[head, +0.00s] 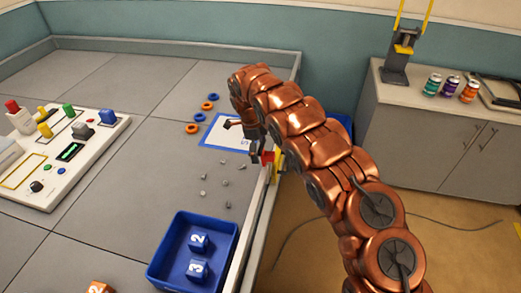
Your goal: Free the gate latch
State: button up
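A small red and yellow fitting (270,159), which looks like the gate latch, sits on the right border of the grey table. My gripper (240,141) hangs over the table's right edge, just left of and close to this fitting. Its two dark fingers are spread apart, with nothing visible between them. I cannot tell whether a finger touches the fitting. My copper arm hides what lies behind and to the right of it.
A blue tray (154,271) with numbered blue cubes stands near the front edge. Small grey bits (226,183), blue and orange rings (192,129) and a white sheet with blue border (212,139) lie nearby. A control panel (62,163) stands left. A cabinet (430,139) stands right.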

jog(key=shift+r, duration=0.1)
notch_tip(320, 180, up, 12)
jog(key=a, duration=0.2)
jog(key=shift+w+f, duration=0.2)
jog(key=shift+w, duration=0.05)
dwell(0.4)
dwell(0.4)
